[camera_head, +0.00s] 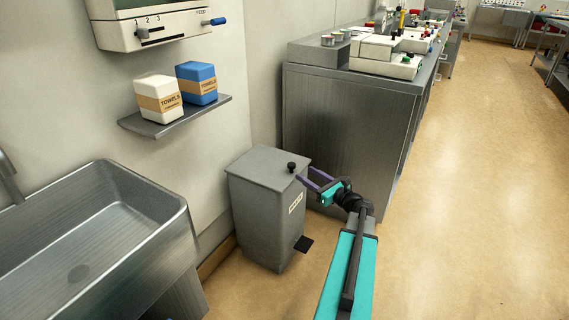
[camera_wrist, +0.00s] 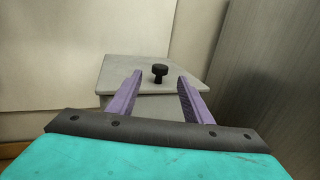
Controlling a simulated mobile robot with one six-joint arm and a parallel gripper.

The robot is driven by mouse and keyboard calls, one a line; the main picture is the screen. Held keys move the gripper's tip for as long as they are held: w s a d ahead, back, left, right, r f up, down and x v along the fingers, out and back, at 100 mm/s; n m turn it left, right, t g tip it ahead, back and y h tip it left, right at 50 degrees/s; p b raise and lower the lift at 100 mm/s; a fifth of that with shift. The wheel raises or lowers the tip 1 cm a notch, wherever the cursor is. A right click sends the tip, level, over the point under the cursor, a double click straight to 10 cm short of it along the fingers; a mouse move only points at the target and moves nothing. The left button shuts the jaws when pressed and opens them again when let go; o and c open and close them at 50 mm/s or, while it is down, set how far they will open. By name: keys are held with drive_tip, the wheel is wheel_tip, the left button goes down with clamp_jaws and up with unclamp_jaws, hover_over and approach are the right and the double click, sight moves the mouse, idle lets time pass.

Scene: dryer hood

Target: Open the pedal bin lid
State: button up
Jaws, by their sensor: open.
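The grey pedal bin (camera_head: 262,217) stands on the floor between the sink and the steel cabinet. Its flat lid (camera_head: 268,164) is shut, with a small black knob (camera_head: 291,167) on top near the right edge. A black pedal (camera_head: 303,244) sticks out low at the front. My gripper (camera_head: 308,176) is open and empty, with its purple fingers pointing at the knob. In the wrist view the lid (camera_wrist: 128,72) and knob (camera_wrist: 159,72) show ahead, the knob between the open fingertips (camera_wrist: 159,78) in the picture. I cannot tell whether a finger touches the knob.
A steel sink (camera_head: 165,225) stands at the left of the bin. A wall shelf (camera_head: 175,120) holds a white and a blue towel pack above. The steel cabinet (camera_head: 340,120) stands close behind and right of the bin. The floor (camera_head: 470,200) at the right is clear.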

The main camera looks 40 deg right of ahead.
sight(285, 169)
drive_tip(key=w, duration=0.4)
drive_tip(key=w+b, duration=0.1)
drive_tip(key=w, duration=0.4)
drive_tip(key=w+d+b, duration=0.1)
drive_tip(key=w, duration=0.3)
drive_tip(key=shift+w, duration=0.15)
clamp_jaws()
drive_tip(key=shift+a+f, duration=0.15)
drive_tip(key=shift+a, duration=0.25)
drive_tip(key=shift+d, duration=0.1)
drive_tip(key=shift+w+r+p, duration=0.1)
drive_tip(key=shift+r+p, duration=0.2)
